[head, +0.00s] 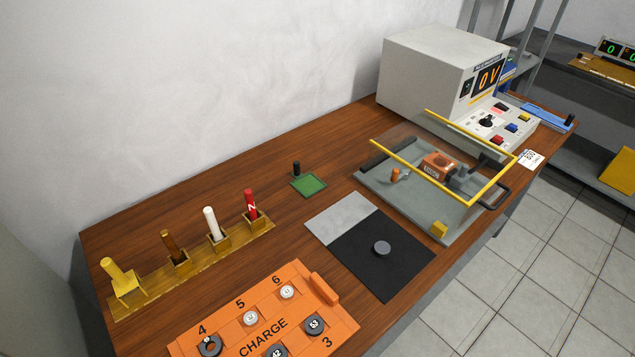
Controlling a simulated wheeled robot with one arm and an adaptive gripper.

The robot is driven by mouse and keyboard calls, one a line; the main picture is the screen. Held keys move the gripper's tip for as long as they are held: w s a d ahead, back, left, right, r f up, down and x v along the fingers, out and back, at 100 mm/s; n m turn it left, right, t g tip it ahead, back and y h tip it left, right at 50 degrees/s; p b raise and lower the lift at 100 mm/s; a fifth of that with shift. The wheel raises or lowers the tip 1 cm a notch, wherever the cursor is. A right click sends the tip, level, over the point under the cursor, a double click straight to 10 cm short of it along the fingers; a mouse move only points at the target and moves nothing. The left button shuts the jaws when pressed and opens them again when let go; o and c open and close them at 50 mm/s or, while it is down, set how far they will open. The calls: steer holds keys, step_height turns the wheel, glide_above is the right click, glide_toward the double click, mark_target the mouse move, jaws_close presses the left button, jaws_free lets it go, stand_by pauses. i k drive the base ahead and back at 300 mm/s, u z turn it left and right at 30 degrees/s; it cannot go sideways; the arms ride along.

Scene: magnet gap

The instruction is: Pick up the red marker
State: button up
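The red marker (250,203) stands nearly upright in a small square holder at the right end of a wooden rack (196,263). It has a white mark on its side, and its lower end is hidden in the holder. To its left in the same rack stand a white marker (210,223), a brown marker (170,245) and a yellow marker (113,270). My gripper is not in view.
An orange board (257,324) labelled CHARGE holds several round pieces in front of the rack. A green pad (309,184) with a black peg (297,168), a grey-and-black mat (398,267) and a yellow-framed fixture (425,218) stand to the right. Bare tabletop (180,208) lies behind the rack.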

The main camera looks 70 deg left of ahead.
mark_target(248, 194)
steer(key=i, duration=0.65)
steer(key=u, duration=4.5)
steer(key=i, duration=0.5)
steer(key=z, duration=0.05)
